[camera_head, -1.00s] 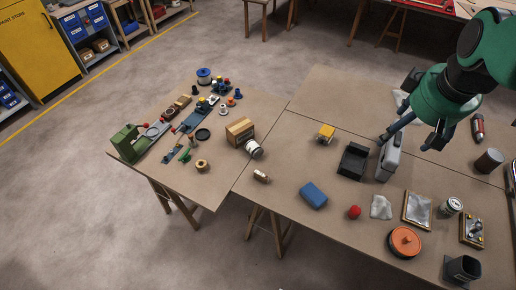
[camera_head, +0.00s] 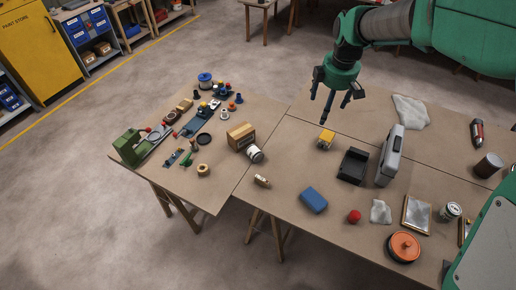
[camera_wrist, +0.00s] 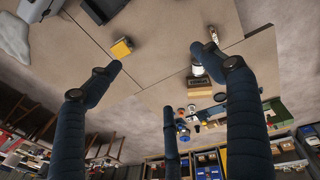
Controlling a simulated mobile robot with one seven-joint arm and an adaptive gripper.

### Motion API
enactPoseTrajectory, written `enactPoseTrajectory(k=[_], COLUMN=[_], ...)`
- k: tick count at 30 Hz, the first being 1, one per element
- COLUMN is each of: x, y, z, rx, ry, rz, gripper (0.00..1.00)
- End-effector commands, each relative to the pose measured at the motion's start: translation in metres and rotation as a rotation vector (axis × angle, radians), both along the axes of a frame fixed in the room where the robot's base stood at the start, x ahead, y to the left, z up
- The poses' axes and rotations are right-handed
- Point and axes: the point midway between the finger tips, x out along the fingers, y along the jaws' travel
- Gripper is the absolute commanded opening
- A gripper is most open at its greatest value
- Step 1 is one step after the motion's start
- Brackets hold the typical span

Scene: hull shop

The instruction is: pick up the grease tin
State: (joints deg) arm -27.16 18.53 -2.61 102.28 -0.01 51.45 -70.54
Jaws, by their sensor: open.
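No label can be read, so I cannot tell for sure which tin is the grease tin. A white tin with a dark end (camera_head: 255,154) lies by a cardboard box on the left table; it shows in the wrist view (camera_wrist: 197,70). A pale tin with a dark label (camera_head: 450,211) stands at the right of the front table. A round orange-topped tin (camera_head: 404,246) lies near the front edge. My gripper (camera_head: 330,108) is open and empty, fingers pointing down above the far part of the tables, apart from all the tins. Its spread fingers show in the wrist view (camera_wrist: 170,80).
A yellow block (camera_head: 326,139), black tray (camera_head: 352,166), upright grey case (camera_head: 390,157), blue block (camera_head: 313,199) and red ball (camera_head: 354,216) stand on the front table. The cardboard box (camera_head: 241,136) and several small parts crowd the left table. Bare board lies around the blue block.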

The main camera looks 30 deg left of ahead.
Motion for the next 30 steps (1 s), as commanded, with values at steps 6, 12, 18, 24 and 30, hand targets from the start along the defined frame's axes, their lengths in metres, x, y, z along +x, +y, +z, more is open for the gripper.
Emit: enactPoseTrajectory(k=[6, 12, 18, 24, 30], x=[0.017, 0.027, 0.029, 0.024, 0.015], y=[0.056, 0.106, 0.156, 0.204, 0.245], z=[-0.044, -0.088, -0.136, -0.190, -0.240], rx=[-0.037, -0.067, -0.095, -0.121, -0.141], ry=[0.023, 0.041, 0.060, 0.079, 0.095], rz=[0.187, 0.358, 0.531, 0.704, 0.863], gripper=[0.80, 0.80, 0.80, 0.80, 0.80])
